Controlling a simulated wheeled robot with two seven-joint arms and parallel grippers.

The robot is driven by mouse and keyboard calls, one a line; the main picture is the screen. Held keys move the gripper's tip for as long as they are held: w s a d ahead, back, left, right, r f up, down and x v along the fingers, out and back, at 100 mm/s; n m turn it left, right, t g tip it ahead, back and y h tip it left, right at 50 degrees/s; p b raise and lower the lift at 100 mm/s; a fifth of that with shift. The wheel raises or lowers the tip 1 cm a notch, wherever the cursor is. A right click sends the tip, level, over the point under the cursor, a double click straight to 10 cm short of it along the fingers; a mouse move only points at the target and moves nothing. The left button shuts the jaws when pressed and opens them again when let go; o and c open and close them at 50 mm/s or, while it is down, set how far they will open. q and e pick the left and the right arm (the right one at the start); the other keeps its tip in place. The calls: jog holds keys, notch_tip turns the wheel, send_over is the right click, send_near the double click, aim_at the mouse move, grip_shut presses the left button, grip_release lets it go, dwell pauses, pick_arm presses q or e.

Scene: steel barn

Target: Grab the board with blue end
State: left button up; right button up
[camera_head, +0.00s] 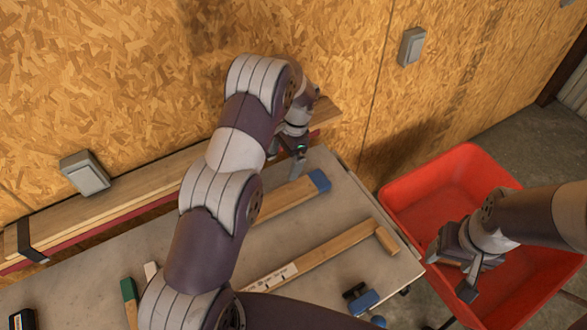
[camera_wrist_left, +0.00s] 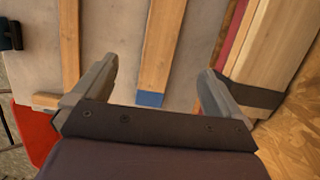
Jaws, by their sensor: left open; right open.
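The board with the blue end (camera_head: 287,200) lies on the workbench, its blue tip (camera_head: 319,181) toward the bench's right part. In the left wrist view the board (camera_wrist_left: 162,50) runs away from me with its blue end (camera_wrist_left: 150,99) nearest, between the two fingers. My left gripper (camera_head: 297,160) is open near the blue end; the wrist view shows its spread fingers (camera_wrist_left: 158,85) on either side of the board, not gripping it. My left arm hides part of the board in the head view. My right gripper (camera_head: 462,275) is open over the red bin.
Another board (camera_head: 330,250) with a crosspiece lies nearer the bench front. Stacked boards (camera_head: 110,205) lie along the wall. A green-ended piece (camera_head: 129,290) and a blue clamp-like tool (camera_head: 362,298) lie on the workbench (camera_head: 345,205). A red bin (camera_head: 410,200) stands at right.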

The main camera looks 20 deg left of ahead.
pick_arm(q)
jog(key=b, duration=0.8)
send_near(271, 202)
jog(key=shift+s+a+f+p, duration=0.35)
jog(key=shift+s+a+f, duration=0.25)
jog(key=shift+f, duration=0.25)
jog(key=f+p, duration=0.2)
jog(key=f, duration=0.1)
jog(key=shift+w+d, duration=0.15)
jog(key=shift+d, duration=0.15)
jog(key=x, duration=0.2)
jog(key=p+x, duration=0.1)
jog(key=shift+s+a+f, duration=0.25)
jog(key=shift+s, duration=0.05)
jog(key=shift+w+f, duration=0.1)
jog(key=shift+f, duration=0.05)
jog(key=shift+w, duration=0.1)
jog(key=shift+d, duration=0.15)
jog(key=c, duration=1.2)
pick_arm(e)
jog(key=f, duration=0.1)
jog(key=s+a+f, duration=0.1)
jog(key=f, duration=0.1)
jog(key=a+f, duration=0.1)
jog(key=f, duration=0.1)
jog(key=shift+s, duration=0.25)
